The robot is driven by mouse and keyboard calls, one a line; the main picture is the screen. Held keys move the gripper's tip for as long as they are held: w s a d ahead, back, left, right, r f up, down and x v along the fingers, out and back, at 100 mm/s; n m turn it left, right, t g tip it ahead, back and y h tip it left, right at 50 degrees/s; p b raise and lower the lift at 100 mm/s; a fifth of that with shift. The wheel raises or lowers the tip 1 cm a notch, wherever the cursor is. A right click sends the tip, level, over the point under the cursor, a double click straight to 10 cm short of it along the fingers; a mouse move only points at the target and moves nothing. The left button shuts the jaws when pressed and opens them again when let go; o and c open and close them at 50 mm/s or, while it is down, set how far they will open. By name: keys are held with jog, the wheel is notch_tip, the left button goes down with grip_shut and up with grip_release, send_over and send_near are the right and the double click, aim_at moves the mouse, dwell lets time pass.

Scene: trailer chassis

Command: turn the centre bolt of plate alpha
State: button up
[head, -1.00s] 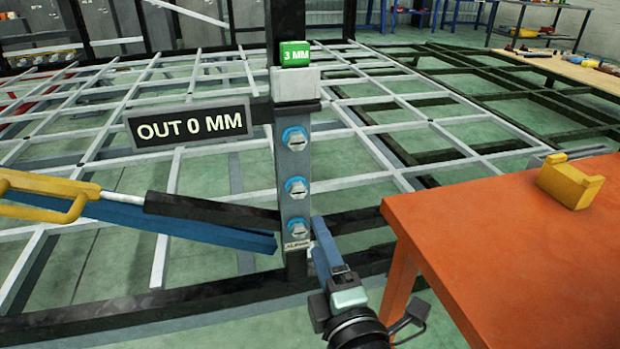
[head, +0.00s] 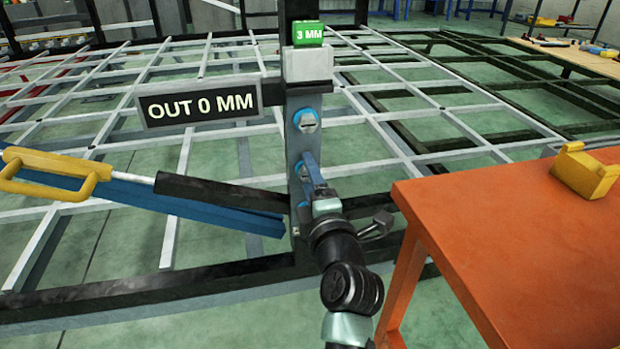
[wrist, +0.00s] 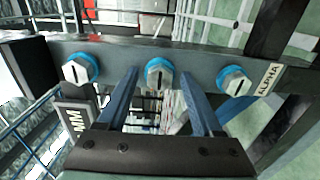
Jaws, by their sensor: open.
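Plate alpha is the grey upright plate (head: 294,147) in the head view, also seen lying across the wrist view (wrist: 205,61) with its ALPHA label (wrist: 269,79) at the right. The centre bolt (wrist: 159,75) is a slotted silver hex head with a blue ring. My gripper (wrist: 158,82) is open, with one blue finger to each side of the centre bolt; I cannot tell whether they touch it. In the head view my gripper (head: 311,168) covers the centre bolt. The outer bolts are at the left (wrist: 80,69) and right (wrist: 234,81) of the wrist view.
A sign (head: 200,107) reads OUT 0 MM, and a green block (head: 308,34) above the plate reads 3 MM. A yellow-handled bar (head: 55,175) lies left of the plate. An orange table (head: 500,215) with a yellow object (head: 585,171) stands close on the right.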

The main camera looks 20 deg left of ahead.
grip_shut()
jog(key=shift+m, duration=0.3)
